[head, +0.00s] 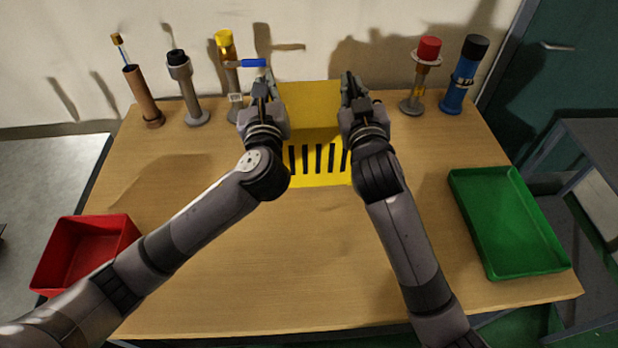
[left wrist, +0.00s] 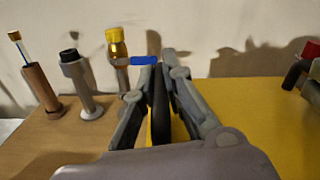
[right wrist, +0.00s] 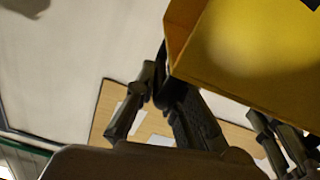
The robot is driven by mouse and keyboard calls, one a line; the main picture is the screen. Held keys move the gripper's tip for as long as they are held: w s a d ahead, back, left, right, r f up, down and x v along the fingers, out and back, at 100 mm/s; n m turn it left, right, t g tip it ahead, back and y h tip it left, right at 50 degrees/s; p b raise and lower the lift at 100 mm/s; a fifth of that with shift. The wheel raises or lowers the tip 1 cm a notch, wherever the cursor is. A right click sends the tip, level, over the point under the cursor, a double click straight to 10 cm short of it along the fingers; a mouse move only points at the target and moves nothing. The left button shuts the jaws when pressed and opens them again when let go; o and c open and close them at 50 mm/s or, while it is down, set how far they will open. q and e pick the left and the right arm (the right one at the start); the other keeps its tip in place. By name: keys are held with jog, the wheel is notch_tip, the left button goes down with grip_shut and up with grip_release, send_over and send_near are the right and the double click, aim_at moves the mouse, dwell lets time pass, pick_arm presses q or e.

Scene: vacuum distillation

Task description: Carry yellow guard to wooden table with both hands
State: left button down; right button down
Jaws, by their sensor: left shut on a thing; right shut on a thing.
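The yellow guard (head: 312,105) is at the back middle of the wooden table (head: 290,270), between my two grippers. Its front has a row of black slots. It also shows in the left wrist view (left wrist: 262,110) and the right wrist view (right wrist: 245,45). My left gripper (head: 264,88) is shut on the guard's left side, and its fingers close there in the left wrist view (left wrist: 163,85). My right gripper (head: 350,92) is shut on the guard's right side. My grippers partly hide both sides. I cannot tell whether the guard's base touches the table.
A brown column (head: 142,95), a black-capped grey column (head: 186,88) and a yellow-capped column (head: 226,55) with a blue handle stand left. A red-capped column (head: 427,60) and a blue column (head: 462,80) stand right. A red bin (head: 75,225) and green tray (head: 500,215) flank the clear front.

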aim_at(309, 128)
pick_arm(q)
jog(key=shift+d, duration=0.3)
pick_arm(e)
jog(key=shift+a, duration=0.25)
